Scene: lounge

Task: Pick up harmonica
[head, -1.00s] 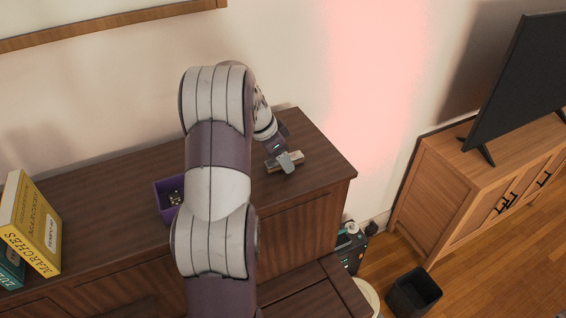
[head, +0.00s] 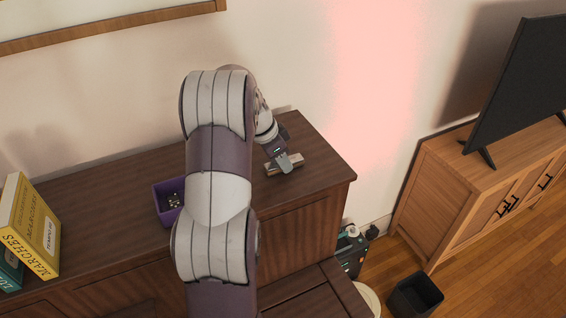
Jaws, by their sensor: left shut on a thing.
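The harmonica (head: 298,159) is a small light wood-coloured and grey bar near the right end of the dark wooden cabinet top. My left gripper (head: 285,164) reaches down over it from the left and is shut on it; the finger covers its middle. The harmonica looks to be at or just above the cabinet top; I cannot tell if it touches. My right gripper is not in view.
A purple box (head: 163,207) with small items stands on the cabinet (head: 110,185), partly behind my arm. Books (head: 36,228) stand at the left end. A TV (head: 520,85) on a lighter cabinet (head: 450,195) and a dark bin (head: 415,293) are at right.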

